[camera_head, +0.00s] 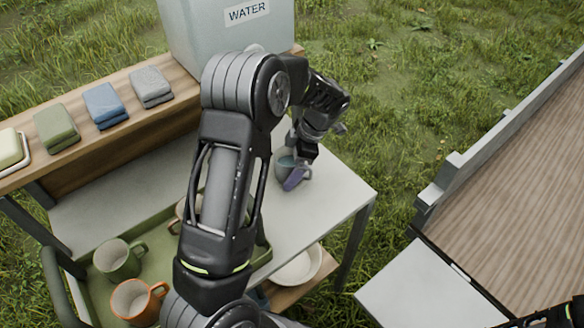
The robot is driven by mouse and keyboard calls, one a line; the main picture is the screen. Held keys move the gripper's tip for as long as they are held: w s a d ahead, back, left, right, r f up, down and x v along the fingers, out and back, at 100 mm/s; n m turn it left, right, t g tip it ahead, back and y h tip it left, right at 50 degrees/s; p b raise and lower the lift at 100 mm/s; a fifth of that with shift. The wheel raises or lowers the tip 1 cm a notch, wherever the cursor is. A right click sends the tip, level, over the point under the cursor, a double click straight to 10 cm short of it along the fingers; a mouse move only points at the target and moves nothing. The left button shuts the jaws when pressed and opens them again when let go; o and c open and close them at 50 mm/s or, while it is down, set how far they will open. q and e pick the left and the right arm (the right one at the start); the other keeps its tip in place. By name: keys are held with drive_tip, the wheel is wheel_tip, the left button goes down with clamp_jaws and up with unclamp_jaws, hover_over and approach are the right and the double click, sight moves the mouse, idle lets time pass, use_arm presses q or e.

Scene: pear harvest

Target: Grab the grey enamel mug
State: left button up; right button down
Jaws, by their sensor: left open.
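A grey mug (281,167) stands on the pale tabletop (335,190), right of my arm, with a blue-green inside. My left gripper (298,167) reaches down to it from above. Its jaws are open at the mug's right side, and part of the mug is hidden by them. A purple patch shows low at the jaws; I cannot tell whether it is a fingertip. Whether the fingers touch the mug is unclear. My right gripper is out of view.
A green tray (85,290) holds a green mug (119,262) and an orange mug (136,303); another mug is mostly hidden behind my arm. Folded cloths (103,104) lie on a wooden shelf beside a water tank (225,45). A white bowl (300,268) sits lower down.

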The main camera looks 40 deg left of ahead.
use_arm(q)
drive_tip(key=shift+c, duration=0.5)
drive_tip(key=c, duration=1.7)
drive_tip(key=shift+r, duration=0.2)
drive_tip(key=shift+r+b, duration=0.6)
drive_tip(key=shift+r, duration=1)
drive_tip(key=w+d, duration=0.2)
drive_tip(key=d, duration=0.1)
drive_tip(key=w+d+b, duration=0.1)
drive_tip(key=w+d, duration=0.2)
drive_tip(key=d, duration=0.1)
drive_tip(key=w+d+b, duration=0.1)
drive_tip(key=w+d, duration=0.1)
drive_tip(key=d, duration=0.1)
drive_tip(key=shift+w+d+f, duration=0.1)
drive_tip(key=shift+w+d, duration=0.1)
drive_tip(key=shift+w, duration=0.1)
drive_tip(key=shift+w+d+r+p, duration=0.1)
drive_tip(key=shift+w+d+p, duration=0.35)
drive_tip(key=shift+d, duration=0.1)
drive_tip(key=shift+w+d+r+p, duration=0.1)
drive_tip(key=shift+w+d+p, duration=0.25)
drive_tip(key=shift+d, duration=0.2)
drive_tip(key=shift+w+d+p, duration=0.15)
drive_tip(key=shift+d+p, duration=0.1)
drive_tip(key=shift+p, duration=0.15)
drive_tip(key=shift+w+d+f+p, duration=0.1)
drive_tip(key=shift+w+d+p, duration=0.45)
drive_tip(key=shift+d+p, duration=0.15)
